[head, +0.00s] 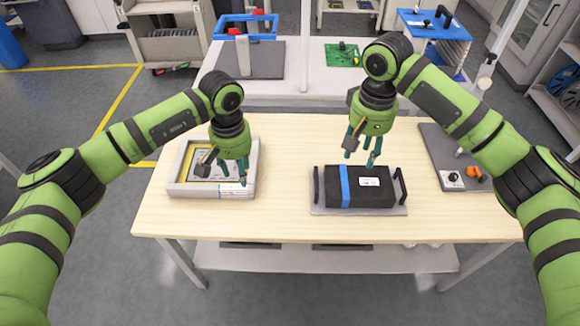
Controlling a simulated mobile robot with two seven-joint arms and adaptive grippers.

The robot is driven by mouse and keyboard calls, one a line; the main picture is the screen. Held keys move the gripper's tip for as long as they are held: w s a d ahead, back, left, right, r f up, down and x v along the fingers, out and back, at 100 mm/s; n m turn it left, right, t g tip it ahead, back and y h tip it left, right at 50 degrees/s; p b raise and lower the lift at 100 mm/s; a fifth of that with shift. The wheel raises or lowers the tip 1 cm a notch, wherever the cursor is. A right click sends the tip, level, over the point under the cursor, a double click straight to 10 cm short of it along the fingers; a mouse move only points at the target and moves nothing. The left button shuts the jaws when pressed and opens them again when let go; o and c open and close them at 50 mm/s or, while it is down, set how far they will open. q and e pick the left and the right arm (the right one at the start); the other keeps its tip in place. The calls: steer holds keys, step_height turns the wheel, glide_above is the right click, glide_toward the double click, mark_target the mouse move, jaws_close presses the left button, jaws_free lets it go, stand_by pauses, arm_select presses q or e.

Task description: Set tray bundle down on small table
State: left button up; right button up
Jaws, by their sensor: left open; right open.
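The tray bundle, a black block with a blue strap (345,186), a white label and black side handles, rests on a grey plate (330,211) on the light wooden table (286,153). My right gripper (362,158) is open and empty, pointing down just above and behind the bundle's far edge; I cannot tell if its tips touch it. My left gripper (233,174) is open over a pale grey tray (180,190) on the table's left side, away from the bundle. It partly hides that tray's yellow-edged contents.
A dark grey panel (440,150) with a black knob and orange parts lies at the table's right. Behind stands a white bench (305,85) with a blue frame and green board. A pale post rises there. Bare wood separates the grey tray from the bundle.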

step_height(320, 180, up, 5)
steer(key=shift+f, duration=0.15)
steer(key=shift+a, duration=0.1)
stand_by(0.3)
